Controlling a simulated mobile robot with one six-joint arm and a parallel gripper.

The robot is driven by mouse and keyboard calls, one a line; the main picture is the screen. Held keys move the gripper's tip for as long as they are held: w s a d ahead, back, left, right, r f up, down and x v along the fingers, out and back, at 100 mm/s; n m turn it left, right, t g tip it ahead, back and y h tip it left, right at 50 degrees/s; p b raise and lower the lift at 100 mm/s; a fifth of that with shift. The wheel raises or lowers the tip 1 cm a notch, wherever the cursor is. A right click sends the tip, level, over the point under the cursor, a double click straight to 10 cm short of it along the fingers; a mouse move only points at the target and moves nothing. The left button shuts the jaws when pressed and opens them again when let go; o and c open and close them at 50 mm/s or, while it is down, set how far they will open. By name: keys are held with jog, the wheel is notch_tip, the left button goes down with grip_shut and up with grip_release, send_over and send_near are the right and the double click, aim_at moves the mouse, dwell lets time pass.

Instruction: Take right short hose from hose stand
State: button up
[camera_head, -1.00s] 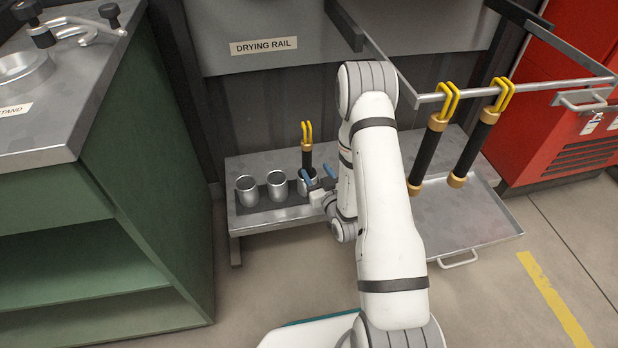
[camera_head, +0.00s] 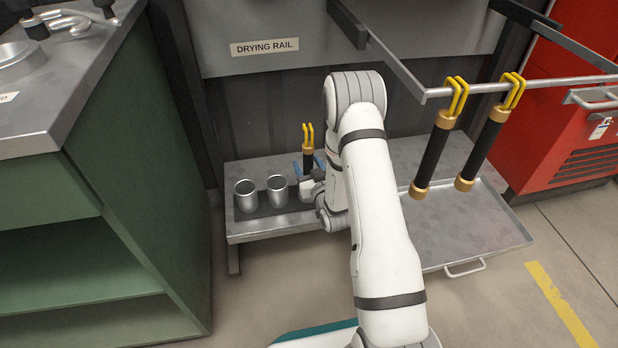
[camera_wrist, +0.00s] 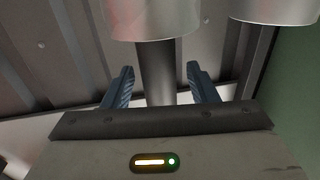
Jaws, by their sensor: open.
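The right short hose (camera_head: 308,144) stands upright at the right end of the hose stand (camera_head: 262,208), black with a gold collar and a yellow loop on top. My gripper (camera_head: 311,168) is at its lower part and hides its cup. In the wrist view my gripper (camera_wrist: 161,86) is open, with a blue finger on each side of the dark hose body (camera_wrist: 155,73). Gaps show between hose and fingers. A metal cup (camera_wrist: 153,20) shows at the hose's end in that view.
Two empty metal cups, left (camera_head: 246,192) and middle (camera_head: 278,189), stand beside the hose. Two hoses (camera_head: 436,150) (camera_head: 484,142) hang from the drying rail (camera_head: 540,83) above a metal tray (camera_head: 460,235). A green cabinet (camera_head: 120,180) stands at left.

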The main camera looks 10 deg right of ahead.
jog(key=shift+c, duration=0.4)
grip_shut()
jog(key=shift+r, duration=0.15)
